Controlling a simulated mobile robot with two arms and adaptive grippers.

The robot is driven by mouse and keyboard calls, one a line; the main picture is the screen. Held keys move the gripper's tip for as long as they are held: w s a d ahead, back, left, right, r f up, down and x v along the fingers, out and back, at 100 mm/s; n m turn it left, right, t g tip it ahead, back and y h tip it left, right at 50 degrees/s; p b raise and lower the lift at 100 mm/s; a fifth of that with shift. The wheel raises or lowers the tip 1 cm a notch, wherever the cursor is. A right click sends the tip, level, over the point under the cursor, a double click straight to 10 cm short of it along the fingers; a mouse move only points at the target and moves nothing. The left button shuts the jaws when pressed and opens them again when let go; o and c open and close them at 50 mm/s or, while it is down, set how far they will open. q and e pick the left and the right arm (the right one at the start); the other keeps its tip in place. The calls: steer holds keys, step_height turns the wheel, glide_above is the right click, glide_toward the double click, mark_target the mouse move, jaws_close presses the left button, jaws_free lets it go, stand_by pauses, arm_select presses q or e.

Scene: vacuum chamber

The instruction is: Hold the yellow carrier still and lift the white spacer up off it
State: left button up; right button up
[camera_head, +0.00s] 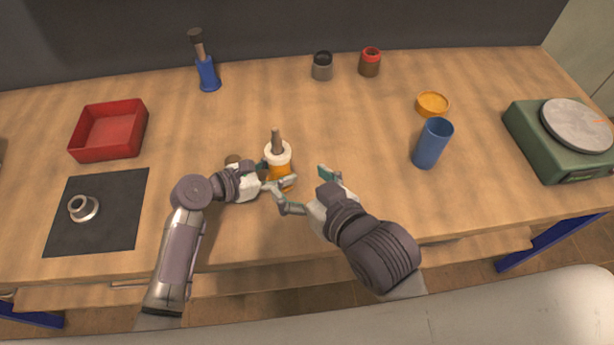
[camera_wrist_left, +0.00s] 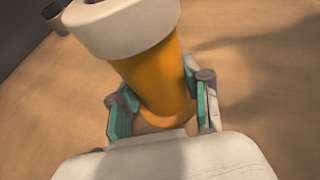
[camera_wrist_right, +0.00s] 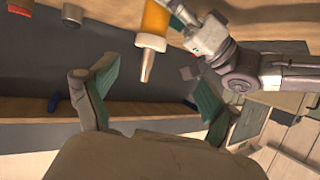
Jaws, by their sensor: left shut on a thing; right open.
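The yellow-orange carrier (camera_head: 280,184) stands upright on the wooden table. The white spacer (camera_head: 285,156) is a thick ring around it near the top, with a brown post (camera_head: 277,138) rising above. My left gripper (camera_wrist_left: 163,105) is shut on the carrier's body below the spacer, as the left wrist view shows. There the spacer (camera_wrist_left: 125,28) sits above the carrier (camera_wrist_left: 158,75). My right gripper (camera_head: 307,189) is open and empty, to the right of the carrier. In the right wrist view, the spacer (camera_wrist_right: 150,42) and post appear beyond the open fingers.
A red tray (camera_head: 109,155) and a dark mat (camera_head: 115,205) with a metal ring (camera_head: 83,208) are left. A blue holder (camera_head: 208,75) and two small jars stand behind. A blue cup (camera_head: 432,144), orange dish (camera_head: 432,104) and green scale (camera_head: 555,145) are right. Table between carrier and cup is clear.

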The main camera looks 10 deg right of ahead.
mark_target(280, 153)
arm_select(q)
steer(key=shift+f, duration=0.1)
arm_select(e)
steer(key=shift+h, duration=0.4)
steer(key=x, duration=0.7)
steer(key=d+r+x, duration=0.1)
steer(key=x, duration=0.3)
steer(key=shift+w+a+f, duration=0.2)
steer(key=shift+w+f, duration=0.05)
steer(key=shift+w, duration=0.45)
steer(key=shift+t, duration=0.3)
steer(key=c, duration=1.2)
step_height(280, 153, up, 10)
steer(key=shift+r, duration=0.15)
